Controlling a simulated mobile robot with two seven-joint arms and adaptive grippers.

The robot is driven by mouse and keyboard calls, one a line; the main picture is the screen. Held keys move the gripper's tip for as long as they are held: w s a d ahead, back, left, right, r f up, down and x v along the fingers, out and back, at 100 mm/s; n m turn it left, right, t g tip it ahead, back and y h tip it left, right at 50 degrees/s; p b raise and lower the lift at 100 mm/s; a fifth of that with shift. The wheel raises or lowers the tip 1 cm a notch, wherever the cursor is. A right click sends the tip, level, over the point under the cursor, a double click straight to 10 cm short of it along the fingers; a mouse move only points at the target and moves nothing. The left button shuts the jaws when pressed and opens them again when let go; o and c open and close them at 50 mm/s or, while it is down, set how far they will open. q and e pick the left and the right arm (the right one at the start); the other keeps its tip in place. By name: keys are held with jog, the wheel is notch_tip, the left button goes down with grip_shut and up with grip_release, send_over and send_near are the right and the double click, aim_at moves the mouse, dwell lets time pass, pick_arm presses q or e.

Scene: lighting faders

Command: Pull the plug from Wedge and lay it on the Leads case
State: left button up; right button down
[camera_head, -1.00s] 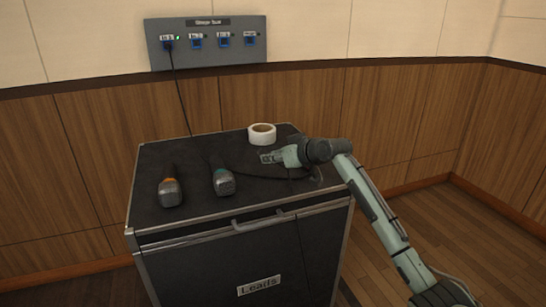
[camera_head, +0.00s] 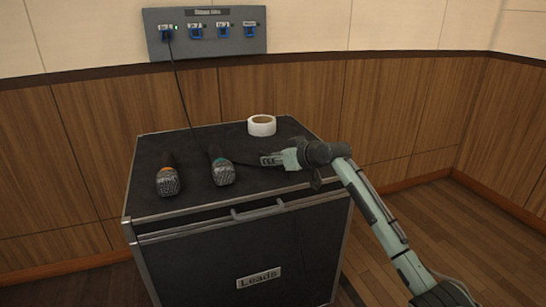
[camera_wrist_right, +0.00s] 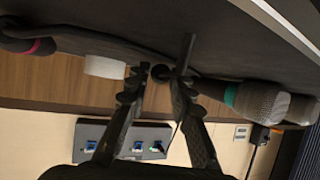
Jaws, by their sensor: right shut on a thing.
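My right gripper (camera_head: 266,159) is low over the right part of the black Leads case (camera_head: 187,232) top. It is shut on a small dark round piece, apparently the plug (camera_wrist_right: 160,72), between the fingertips in the right wrist view. The fingers hide most of it. A dark cable runs beside the gripper in the head view. The grey wall box (camera_head: 204,44) holds a row of blue sockets. The leftmost carries a black plug with a cable hanging behind the case. The socket names are too small to read, so I cannot tell which is Wedge. My left gripper is not in view.
A microphone with an orange ring (camera_head: 169,182) and one with a green ring (camera_head: 221,170) lie left of my gripper. A white tape roll (camera_head: 262,125) lies behind it. A magenta-ringed item (camera_wrist_right: 30,45) shows in the wrist view.

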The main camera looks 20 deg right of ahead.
jog(key=shift+f, duration=0.15)
jog(key=c, duration=1.3)
grip_release()
jog(key=shift+o, duration=0.2)
